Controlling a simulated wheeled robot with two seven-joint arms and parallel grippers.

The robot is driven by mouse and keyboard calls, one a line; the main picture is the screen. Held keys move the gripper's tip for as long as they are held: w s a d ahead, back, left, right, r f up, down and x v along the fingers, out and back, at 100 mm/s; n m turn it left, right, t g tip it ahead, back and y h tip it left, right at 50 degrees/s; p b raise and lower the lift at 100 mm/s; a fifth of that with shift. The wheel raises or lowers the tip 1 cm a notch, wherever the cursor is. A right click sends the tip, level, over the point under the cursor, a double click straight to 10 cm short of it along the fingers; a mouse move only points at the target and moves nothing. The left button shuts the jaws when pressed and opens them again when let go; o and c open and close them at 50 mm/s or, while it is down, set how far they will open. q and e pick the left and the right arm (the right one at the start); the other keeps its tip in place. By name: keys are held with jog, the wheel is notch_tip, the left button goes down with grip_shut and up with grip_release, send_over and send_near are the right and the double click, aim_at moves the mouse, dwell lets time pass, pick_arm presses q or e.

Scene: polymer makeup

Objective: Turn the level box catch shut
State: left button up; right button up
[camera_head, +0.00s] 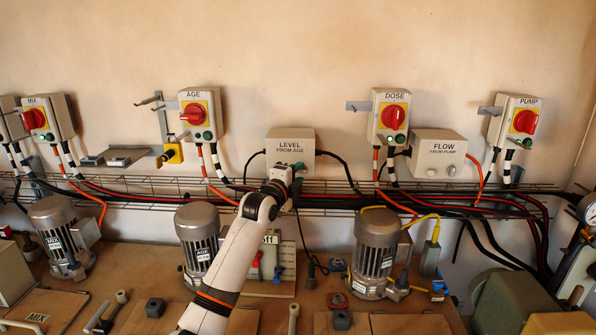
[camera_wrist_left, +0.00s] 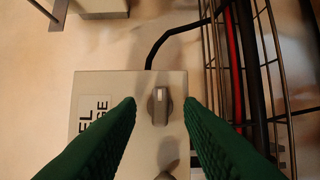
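The level box (camera_head: 290,141) is a light box on the wall labelled "LEVEL FROM AGE". It fills the middle of the left wrist view (camera_wrist_left: 105,82). A grey catch (camera_wrist_left: 160,106) on its face is a ridged knob with a pale mark; its ridge runs up and down in that view. My left gripper (camera_head: 286,172) is at the box's lower edge in the head view. Its green fingers (camera_wrist_left: 160,104) are apart, one on each side of the catch, with gaps to it. Depth to the catch is unclear. My right gripper is out of view.
A second grey knob (camera_wrist_left: 167,174) is partly cut off at the wrist view's lower edge. A wire cable tray (camera_head: 340,187) with black and red cables runs below the box. The AGE box (camera_head: 200,114) and DOSE box (camera_head: 389,117) hang either side. Motors stand on the bench below.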

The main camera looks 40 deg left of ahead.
pick_arm(q)
jog(key=shift+w+a, duration=0.1)
jog(key=shift+w, duration=0.3)
jog(key=shift+c, duration=0.2)
grip_shut()
jog(key=shift+f, duration=0.1)
